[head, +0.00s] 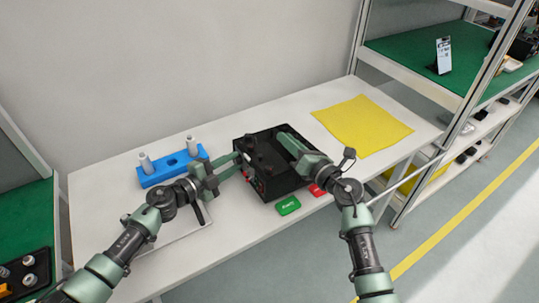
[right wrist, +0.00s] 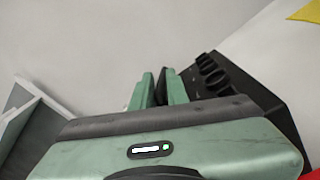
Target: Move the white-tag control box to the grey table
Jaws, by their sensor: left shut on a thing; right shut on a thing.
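A black control box (head: 283,183) with dark knobs on top and small coloured parts on its left side is at the middle of the light table (head: 225,245). Its knobs also show in the right wrist view (right wrist: 212,72). My left gripper (head: 238,162) is shut on the box's left side. My right gripper (head: 287,140) is shut on its far right part; its green fingers show in the right wrist view (right wrist: 158,88). I cannot make out a white tag on the box, nor whether it touches the table.
A blue block (head: 172,170) with two grey pegs stands left of the box. A yellow mat (head: 362,125) lies to the right. Shelving (head: 415,85) stands at the right.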

